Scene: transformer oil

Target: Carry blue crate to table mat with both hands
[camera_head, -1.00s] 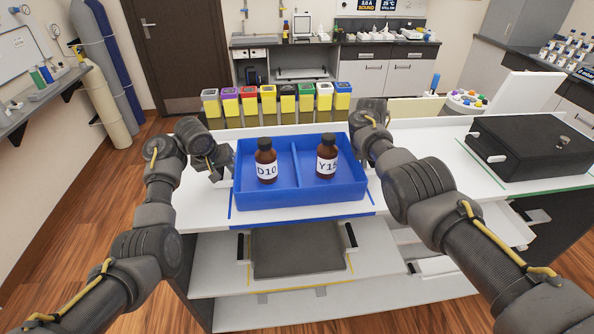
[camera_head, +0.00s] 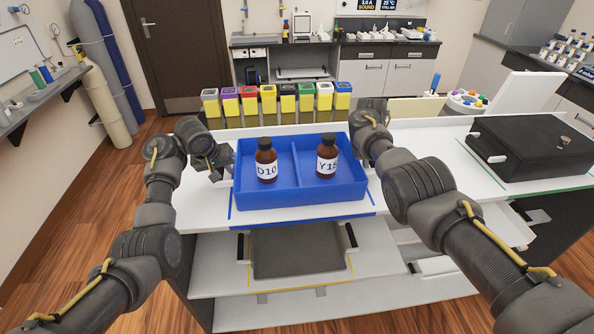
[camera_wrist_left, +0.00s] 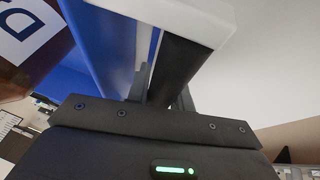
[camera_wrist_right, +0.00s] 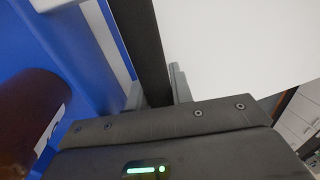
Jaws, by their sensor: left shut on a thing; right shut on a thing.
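The blue crate (camera_head: 300,197) sits level at the front of the white table, with a divider inside. A brown bottle labelled D10 (camera_head: 266,162) stands in its left compartment. A brown bottle labelled Y15 (camera_head: 327,158) stands in the right one. My left gripper (camera_head: 224,168) is at the crate's left side; the left wrist view shows its jaws (camera_wrist_left: 163,92) shut on a dark bar beside the blue wall (camera_wrist_left: 105,45). My right gripper is mostly hidden behind its arm in the head view; its jaws (camera_wrist_right: 157,88) are shut on a similar dark bar at the right side.
A dark grey mat or tray (camera_head: 298,262) lies on a lower shelf below the crate. Several coloured bins (camera_head: 268,102) line up behind the table. A black case (camera_head: 530,145) stands on the right. Bare table (camera_head: 205,205) shows left of the crate.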

